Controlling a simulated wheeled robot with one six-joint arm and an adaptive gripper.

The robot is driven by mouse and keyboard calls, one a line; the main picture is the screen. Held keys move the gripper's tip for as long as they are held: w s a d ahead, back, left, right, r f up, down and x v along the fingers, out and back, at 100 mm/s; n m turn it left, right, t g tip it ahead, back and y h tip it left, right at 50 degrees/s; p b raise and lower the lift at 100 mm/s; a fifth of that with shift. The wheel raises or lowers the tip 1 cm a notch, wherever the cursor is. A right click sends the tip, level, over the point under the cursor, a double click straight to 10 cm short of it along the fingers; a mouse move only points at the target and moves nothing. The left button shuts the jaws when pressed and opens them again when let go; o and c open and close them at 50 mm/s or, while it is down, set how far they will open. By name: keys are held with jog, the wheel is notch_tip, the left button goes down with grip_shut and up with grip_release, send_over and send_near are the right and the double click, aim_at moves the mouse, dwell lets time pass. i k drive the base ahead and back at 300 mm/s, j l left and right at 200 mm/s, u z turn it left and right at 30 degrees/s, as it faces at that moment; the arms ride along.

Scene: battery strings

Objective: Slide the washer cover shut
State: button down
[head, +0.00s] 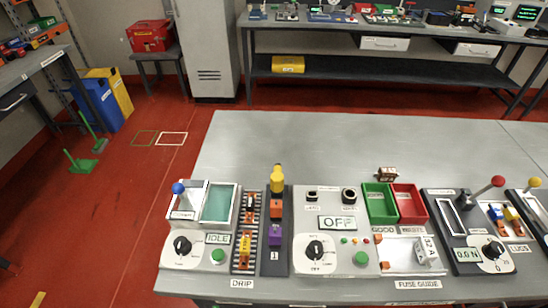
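The washer (207,183) stands at the left end of the grey bench's front row. It is a white two-part box. Its left part has a pale panel (190,200) that looks like the sliding cover, with a blue ball knob (178,188) standing up at its left. The right part is an open basin (219,203) with a teal inside, so the cover appears to be off it, to the left. Below are a black dial (182,246), a sign reading IDLE (217,239) and a green button (218,256). My gripper is not in view.
Right of the washer are the drip rack (246,262) and a dark strip (277,262) with colored blocks and a yellow-topped piece (277,178). The bench (330,145) behind is clear.

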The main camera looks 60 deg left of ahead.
aim_at(178, 190)
jog(key=u, duration=0.45)
jog(key=j+u, duration=0.1)
jog(key=u, duration=0.8)
jog(key=j+u, duration=0.1)
jog(key=u, duration=0.35)
jog(key=k+j, duration=0.45)
jog(key=i+l, duration=0.3)
jog(key=l, duration=0.1)
